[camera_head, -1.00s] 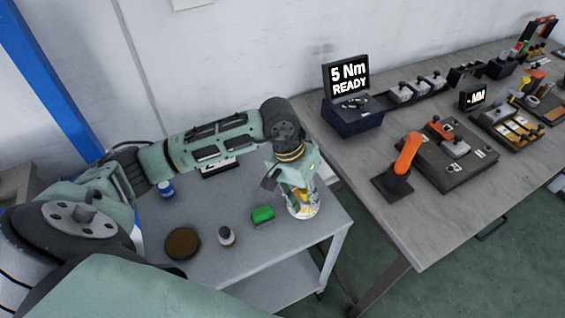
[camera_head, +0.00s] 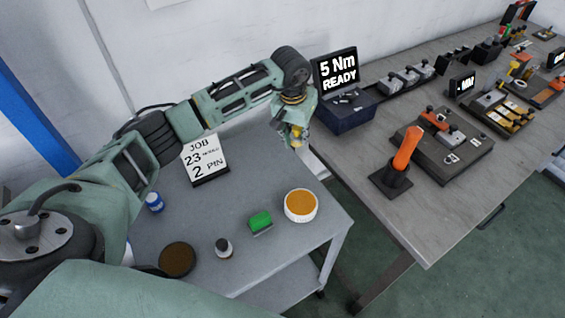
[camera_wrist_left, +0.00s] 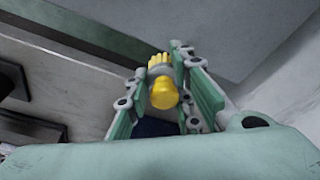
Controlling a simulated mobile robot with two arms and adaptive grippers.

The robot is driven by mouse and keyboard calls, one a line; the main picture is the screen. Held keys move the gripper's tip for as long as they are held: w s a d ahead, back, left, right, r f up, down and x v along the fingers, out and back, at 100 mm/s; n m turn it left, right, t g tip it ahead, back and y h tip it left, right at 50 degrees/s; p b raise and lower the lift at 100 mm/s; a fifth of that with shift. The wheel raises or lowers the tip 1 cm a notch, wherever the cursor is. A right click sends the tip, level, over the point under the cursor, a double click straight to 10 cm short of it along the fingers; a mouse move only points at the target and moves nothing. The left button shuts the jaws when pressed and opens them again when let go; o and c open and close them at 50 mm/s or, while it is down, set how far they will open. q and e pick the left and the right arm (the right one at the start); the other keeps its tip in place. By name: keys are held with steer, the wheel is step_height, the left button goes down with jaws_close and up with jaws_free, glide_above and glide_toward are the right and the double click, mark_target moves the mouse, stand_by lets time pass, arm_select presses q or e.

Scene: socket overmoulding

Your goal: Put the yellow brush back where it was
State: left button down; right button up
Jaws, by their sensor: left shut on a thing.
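My left gripper (camera_head: 294,138) is shut on the yellow brush and holds it above the back right part of the grey side table (camera_head: 258,172). In the left wrist view the yellow brush (camera_wrist_left: 163,95) sits between the two green fingers, with its rounded yellow end towards the camera and its yellow bristles at the far end. In the head view the fingers mostly hide it. A white-rimmed round tub (camera_head: 300,206) with an orange-brown inside stands below the gripper in the picture, apart from it. My right gripper is out of view.
The side table also holds a green block-like thing (camera_head: 260,221), a small bottle (camera_head: 223,248), a dark round dish (camera_head: 178,259), a blue container (camera_head: 154,202) and a job sign (camera_head: 204,160). The torque display (camera_head: 336,70) stands on the workbench (camera_head: 425,218), right of my gripper.

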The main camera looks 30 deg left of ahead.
arm_select(q)
steer(key=s+f, duration=0.1)
steer(key=s, duration=0.1)
steer(key=s+a+f+p, duration=0.1)
steer(key=s+f+p, duration=0.1)
steer(key=s, duration=0.1)
steer(key=shift+s+a+f, duration=0.15)
steer(key=shift+s+a, duration=0.05)
steer(key=shift+s, duration=0.15)
steer(key=shift+s+f, duration=0.15)
steer(key=shift+s, duration=0.05)
steer(key=x, duration=0.2)
steer(key=p+x, duration=0.1)
steer(key=shift+s+f, duration=0.35)
steer(key=shift+f, duration=0.3)
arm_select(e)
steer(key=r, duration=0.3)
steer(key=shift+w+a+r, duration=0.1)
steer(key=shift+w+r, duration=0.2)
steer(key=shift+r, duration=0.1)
arm_select(q)
steer(key=shift+f, duration=0.15)
steer(key=c, duration=1.5)
jaws_free()
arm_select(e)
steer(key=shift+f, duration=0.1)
